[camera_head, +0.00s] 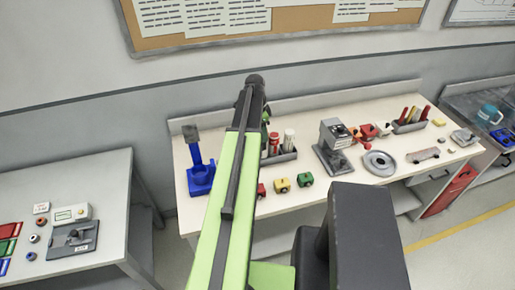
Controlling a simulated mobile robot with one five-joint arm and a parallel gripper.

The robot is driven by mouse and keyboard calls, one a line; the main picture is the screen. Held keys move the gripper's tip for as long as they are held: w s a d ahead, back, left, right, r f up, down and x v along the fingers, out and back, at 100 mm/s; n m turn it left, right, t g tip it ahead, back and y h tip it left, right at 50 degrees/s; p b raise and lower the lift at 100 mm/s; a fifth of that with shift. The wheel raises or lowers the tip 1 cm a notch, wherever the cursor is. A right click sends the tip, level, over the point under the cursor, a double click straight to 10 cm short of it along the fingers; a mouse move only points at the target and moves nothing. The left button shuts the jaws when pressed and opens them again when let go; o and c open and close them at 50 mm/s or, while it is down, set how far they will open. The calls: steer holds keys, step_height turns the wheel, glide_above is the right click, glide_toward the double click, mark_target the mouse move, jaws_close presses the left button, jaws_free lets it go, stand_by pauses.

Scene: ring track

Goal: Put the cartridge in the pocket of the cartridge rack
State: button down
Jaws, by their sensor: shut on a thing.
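The grey cartridge rack (284,157) stands on the long workbench, just right of my raised arm. A red cartridge (274,145) and a white cartridge (289,140) stand upright in it. The rack's left end is partly hidden behind my arm. My gripper (266,115) shows only as a small dark part beside the far end of my arm, above the rack's left end. It is shut on a green cartridge (264,141), which is partly hidden by the arm. I cannot tell whether the green cartridge is in a pocket or above it.
A blue stand (200,175) is left, a grey machine (333,146) right, with a round dish (379,162) beyond. Another holder (408,126) has several upright tools. A grey table (110,195) stands at left.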

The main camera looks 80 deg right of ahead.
steer(key=f+b, duration=0.1)
steer(key=f, duration=0.1)
steer(key=w+f+b, duration=0.1)
steer(key=b, duration=0.1)
steer(key=w+d+f+b, duration=0.1)
steer(key=f+b, duration=0.1)
steer(key=shift+f, duration=0.35)
steer(key=shift+r, duration=0.2)
steer(key=shift+f, duration=0.1)
steer(key=c, duration=0.7)
jaws_free()
steer(key=shift+c, duration=0.2)
step_height(320, 180, up, 12)
steer(key=w+p, duration=0.1)
steer(key=p, duration=1.1)
steer(key=shift+w+a, duration=0.2)
steer(key=shift+a, duration=0.2)
